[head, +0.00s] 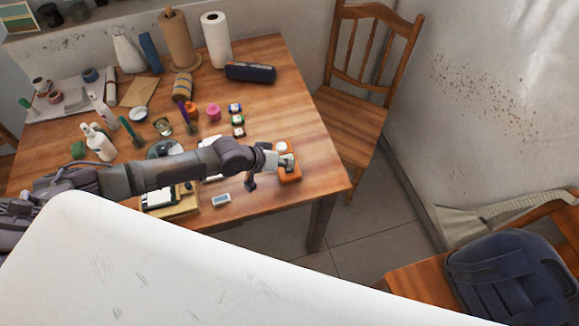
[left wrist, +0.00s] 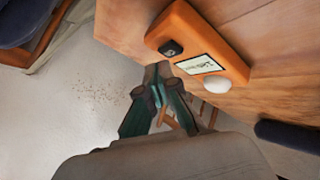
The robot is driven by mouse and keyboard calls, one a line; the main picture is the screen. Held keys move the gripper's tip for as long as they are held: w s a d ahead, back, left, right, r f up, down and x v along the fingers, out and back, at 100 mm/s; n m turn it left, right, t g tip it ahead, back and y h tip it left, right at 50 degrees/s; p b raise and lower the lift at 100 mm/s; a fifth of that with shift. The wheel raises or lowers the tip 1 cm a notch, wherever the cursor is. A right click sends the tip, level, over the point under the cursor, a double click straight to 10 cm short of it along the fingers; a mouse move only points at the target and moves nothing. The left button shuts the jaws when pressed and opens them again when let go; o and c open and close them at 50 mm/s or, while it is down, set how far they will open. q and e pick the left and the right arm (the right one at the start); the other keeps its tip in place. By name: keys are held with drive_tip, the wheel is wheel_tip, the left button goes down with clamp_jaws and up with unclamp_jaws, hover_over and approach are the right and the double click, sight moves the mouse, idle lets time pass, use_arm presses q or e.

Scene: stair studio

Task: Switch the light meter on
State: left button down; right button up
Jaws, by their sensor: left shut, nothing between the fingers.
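The light meter (head: 293,178) is an orange box near the right front corner of the wooden table. In the left wrist view the light meter (left wrist: 183,22) shows a black switch (left wrist: 171,47), a small screen (left wrist: 200,65) with dark marks and a white dome (left wrist: 217,84). My left gripper (head: 284,161) is over the meter in the head view and hides part of it. In the left wrist view my left gripper (left wrist: 158,76) is shut and empty, its tips close to the switch end. I cannot tell whether they touch. My right gripper is not in view.
The table (head: 285,75) holds several bottles, pots and paper rolls at the back left. A small grey device (head: 221,200) lies left of the meter. A wooden chair (head: 350,115) stands by the right edge. A dark backpack (head: 510,275) is at lower right.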

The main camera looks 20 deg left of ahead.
sight(287, 170)
use_arm(q)
wheel_tip(287, 170, up, 6)
drive_tip(key=p, duration=0.5)
drive_tip(key=shift+p, duration=0.4)
